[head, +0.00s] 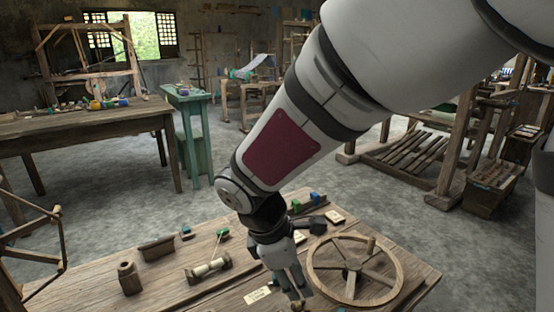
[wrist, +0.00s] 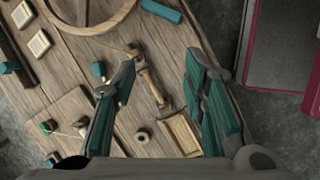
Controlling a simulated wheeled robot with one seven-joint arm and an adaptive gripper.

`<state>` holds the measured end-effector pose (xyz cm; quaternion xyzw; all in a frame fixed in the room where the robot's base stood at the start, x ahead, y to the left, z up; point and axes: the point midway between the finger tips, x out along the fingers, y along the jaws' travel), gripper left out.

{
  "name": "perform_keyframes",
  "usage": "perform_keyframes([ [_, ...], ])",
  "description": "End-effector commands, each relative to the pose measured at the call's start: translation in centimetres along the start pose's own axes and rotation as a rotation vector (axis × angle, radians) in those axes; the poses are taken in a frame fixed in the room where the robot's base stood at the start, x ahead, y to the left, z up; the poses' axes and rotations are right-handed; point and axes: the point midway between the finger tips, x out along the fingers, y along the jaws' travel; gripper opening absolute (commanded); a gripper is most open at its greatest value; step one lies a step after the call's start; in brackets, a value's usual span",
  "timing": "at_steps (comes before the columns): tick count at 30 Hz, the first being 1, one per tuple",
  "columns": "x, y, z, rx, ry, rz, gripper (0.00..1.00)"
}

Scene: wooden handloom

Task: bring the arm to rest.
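My arm reaches down from the top right of the head view. My gripper (head: 291,288) hangs over the wooden worktable (head: 200,285), just left of a spoked wooden wheel (head: 355,270). In the wrist view my gripper (wrist: 165,95) has its two green-padded fingers spread wide apart, with nothing held between them. Below and between the fingers, a small wooden spindle-like piece (wrist: 152,85) lies on the tabletop. I cannot tell the exact height of the fingertips above the table.
On the worktable are a wooden bobbin piece (head: 208,268), a small wooden bottle shape (head: 129,278), a wooden block (head: 157,247) and a pale label (head: 258,295). Another table (head: 90,131) and a green stand (head: 192,140) stand behind. Grey floor (head: 330,195) lies open between.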

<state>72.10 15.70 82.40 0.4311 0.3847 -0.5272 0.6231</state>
Motion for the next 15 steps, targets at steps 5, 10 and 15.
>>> perform_keyframes([
  [5, -3.1, -3.3, 7.8, 0.362, 0.023, -0.049, 0.4],
  [10, -5.2, -7.9, 13.2, 0.693, 0.048, -0.109, 0.4],
  [15, -6.6, -13.4, 16.8, 1.012, 0.083, -0.172, 0.4],
])
